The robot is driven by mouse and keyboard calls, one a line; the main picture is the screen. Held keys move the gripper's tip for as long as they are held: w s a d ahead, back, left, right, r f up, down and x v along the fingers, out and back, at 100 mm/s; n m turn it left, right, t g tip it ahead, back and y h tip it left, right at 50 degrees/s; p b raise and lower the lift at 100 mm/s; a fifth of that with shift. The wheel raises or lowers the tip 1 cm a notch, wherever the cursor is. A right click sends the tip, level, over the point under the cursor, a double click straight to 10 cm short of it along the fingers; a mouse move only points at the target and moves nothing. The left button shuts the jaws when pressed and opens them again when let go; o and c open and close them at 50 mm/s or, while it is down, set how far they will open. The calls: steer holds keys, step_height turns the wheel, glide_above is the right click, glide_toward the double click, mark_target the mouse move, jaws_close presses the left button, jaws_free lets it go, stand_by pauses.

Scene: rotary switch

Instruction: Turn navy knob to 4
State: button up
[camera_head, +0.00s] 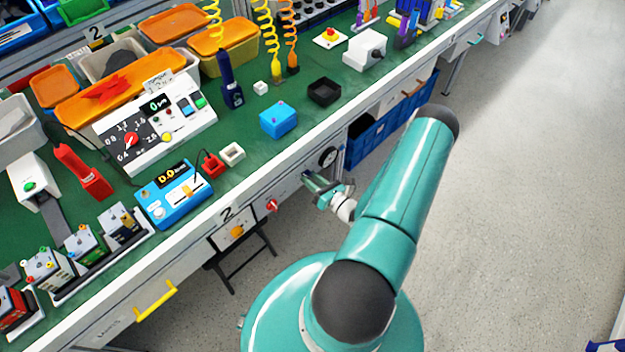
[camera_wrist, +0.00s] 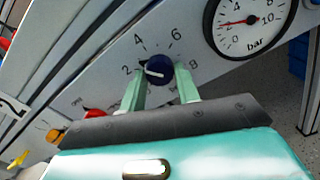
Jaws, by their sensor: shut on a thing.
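The navy knob (camera_wrist: 160,68) sits on the grey front panel of the bench, in the wrist view. Its white pointer line points left, close to the 2 mark. The printed numbers 2, 4, 6 and 8 run around it, with 4 (camera_wrist: 138,40) at its upper left. My gripper (camera_wrist: 161,73) has one finger on each side of the knob and is shut on it. In the head view my gripper (camera_head: 316,184) reaches the bench front and the navy knob is hidden there.
A red knob (camera_wrist: 94,113) and a yellow knob (camera_wrist: 55,135) are to the left. The green benchtop above holds a blue box (camera_head: 278,120) and several devices. Open floor lies to the right.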

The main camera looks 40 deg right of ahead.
steer(key=m, duration=0.3)
steer(key=shift+m, duration=2.1)
steer(key=o, duration=1)
steer(key=shift+c, duration=0.2)
steer(key=shift+s, duration=0.1)
steer(key=s, duration=1.3)
steer(key=shift+s, duration=0.35)
steer(key=shift+d, duration=0.15)
